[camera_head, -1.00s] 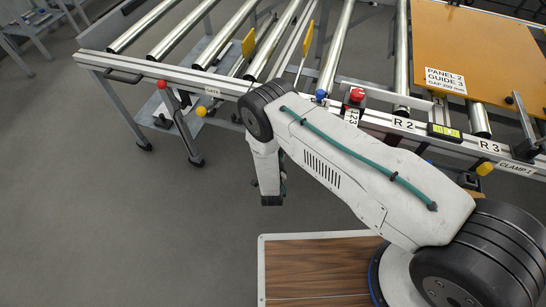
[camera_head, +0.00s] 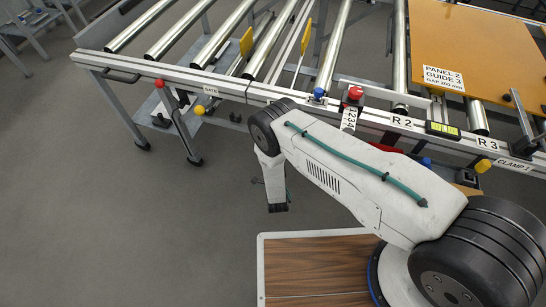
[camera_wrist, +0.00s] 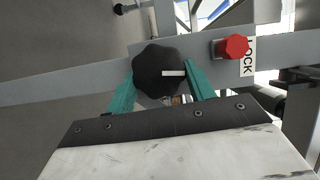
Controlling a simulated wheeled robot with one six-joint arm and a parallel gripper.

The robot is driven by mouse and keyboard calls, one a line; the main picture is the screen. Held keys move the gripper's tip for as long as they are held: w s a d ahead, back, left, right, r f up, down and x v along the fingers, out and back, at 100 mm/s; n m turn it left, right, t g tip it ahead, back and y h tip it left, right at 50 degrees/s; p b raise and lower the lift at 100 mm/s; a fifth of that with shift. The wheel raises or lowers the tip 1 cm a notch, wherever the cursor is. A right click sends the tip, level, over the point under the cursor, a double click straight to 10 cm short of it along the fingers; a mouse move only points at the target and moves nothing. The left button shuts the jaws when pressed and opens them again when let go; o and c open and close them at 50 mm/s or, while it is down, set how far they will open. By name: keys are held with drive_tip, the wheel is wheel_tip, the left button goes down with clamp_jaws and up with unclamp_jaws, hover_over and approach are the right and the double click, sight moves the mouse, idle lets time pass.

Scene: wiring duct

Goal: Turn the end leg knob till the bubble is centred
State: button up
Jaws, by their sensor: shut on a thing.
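The black lobed knob (camera_wrist: 160,72) with a white mark on its face is in the middle of the wrist view. My gripper (camera_wrist: 161,82) has its teal fingers on either side of the knob and is shut on it. A level with a yellow-green window (camera_head: 442,129) is on the front rail in the head view; its bubble is too small to make out. In the head view the fingers and the knob are hidden behind or below my arm.
A red knob (camera_wrist: 233,46) with a LOCK label is right of the black knob. The roller conveyor's front rail (camera_head: 230,91) runs above my arm, with a red button (camera_head: 355,93) and an orange panel (camera_head: 480,50). Open floor lies at left.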

drive_tip(key=shift+f, duration=0.1)
idle(0.4)
drive_tip(key=o, duration=1)
drive_tip(key=shift+c, duration=0.2)
drive_tip(key=s, duration=0.8)
drive_tip(key=shift+d, duration=0.25)
